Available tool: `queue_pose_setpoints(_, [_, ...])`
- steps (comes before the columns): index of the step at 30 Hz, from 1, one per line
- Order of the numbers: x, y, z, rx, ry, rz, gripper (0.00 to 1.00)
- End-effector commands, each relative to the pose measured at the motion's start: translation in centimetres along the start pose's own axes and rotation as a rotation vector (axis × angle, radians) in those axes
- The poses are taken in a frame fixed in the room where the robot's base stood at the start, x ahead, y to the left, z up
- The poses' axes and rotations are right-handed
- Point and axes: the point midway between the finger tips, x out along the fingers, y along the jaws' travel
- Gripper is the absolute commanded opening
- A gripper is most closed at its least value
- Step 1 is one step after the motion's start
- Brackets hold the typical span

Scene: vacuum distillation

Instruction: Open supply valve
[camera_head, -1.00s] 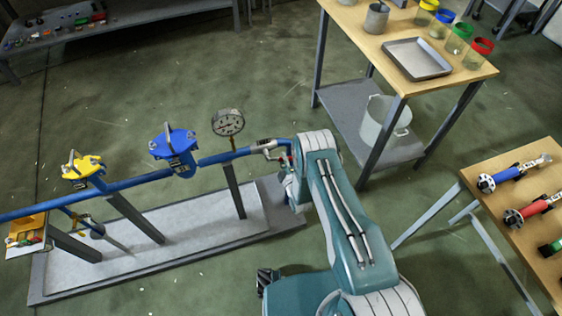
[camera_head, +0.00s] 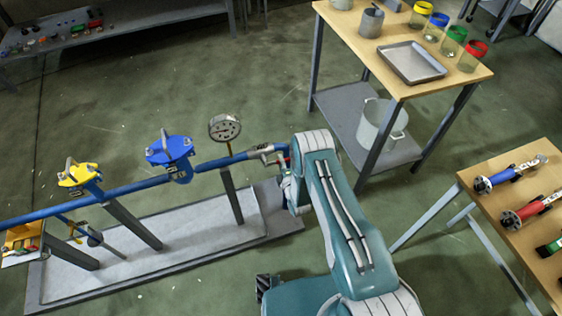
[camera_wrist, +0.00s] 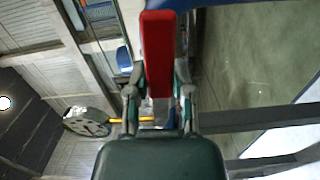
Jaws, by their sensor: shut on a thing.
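The supply valve shows as a silver body (camera_head: 266,150) at the right end of the blue pipe, with a little red beside it in the head view. In the wrist view its long red handle (camera_wrist: 157,55) fills the upper middle and runs down between my fingers. My gripper (camera_wrist: 158,92) is shut on the red handle, one finger on each side. In the head view my arm hides most of the gripper and the handle, so the handle's angle to the pipe cannot be told there.
A round gauge (camera_head: 225,128), a blue unit (camera_head: 170,155) and a yellow unit (camera_head: 80,176) stand along the blue pipe (camera_head: 120,192). A table with a metal tray (camera_head: 411,63) stands behind my arm, and a tool table (camera_head: 500,240) at right. Open floor lies between.

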Motion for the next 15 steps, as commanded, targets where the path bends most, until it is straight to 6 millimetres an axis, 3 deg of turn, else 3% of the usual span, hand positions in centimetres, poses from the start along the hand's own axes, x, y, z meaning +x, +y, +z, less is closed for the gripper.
queue_pose_setpoints(1, [0.38, 0.34, -0.37, -0.002, 0.010, 0.009, 0.39])
queue_pose_setpoints(3, [0.35, 0.34, -0.34, -0.001, 0.009, 0.008, 0.66])
queue_pose_setpoints(15, [-0.17, 0.09, -0.07, 0.002, 0.003, 0.002, 0.66])
